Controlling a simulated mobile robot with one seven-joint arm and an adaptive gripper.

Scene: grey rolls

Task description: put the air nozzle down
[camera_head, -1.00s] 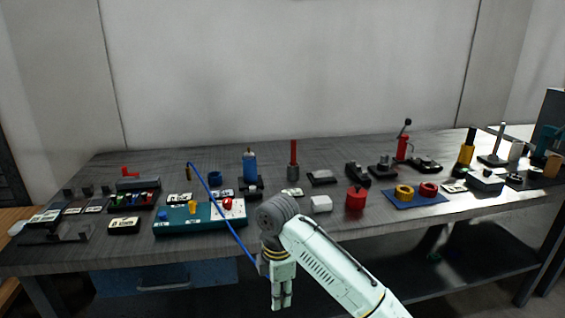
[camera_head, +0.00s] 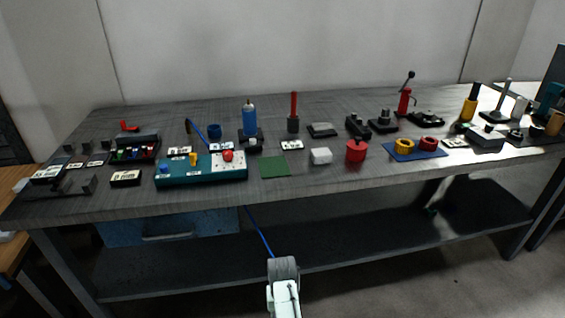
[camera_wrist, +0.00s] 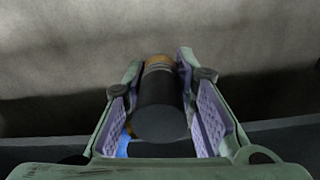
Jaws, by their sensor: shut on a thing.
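The air nozzle (camera_wrist: 160,105) shows in the wrist view as a dark cylinder with a brass-orange end. My gripper (camera_wrist: 159,68) is shut on it, with a lilac pad on either side. A blue patch (camera_wrist: 122,147) shows beside its near end, perhaps the hose. In the head view a blue hose (camera_head: 258,232) hangs below the bench's front edge towards my arm. Its upper part (camera_head: 200,133) rises from the bench behind the teal box.
The grey bench (camera_head: 330,183) is crowded. A teal box (camera_head: 200,177) stands at the front left, with a bare green mat (camera_head: 274,166) to its right. Further right are a white block (camera_head: 321,156), a red pot (camera_head: 356,151) and a blue mat (camera_head: 399,155). A lower shelf (camera_head: 370,235) runs underneath.

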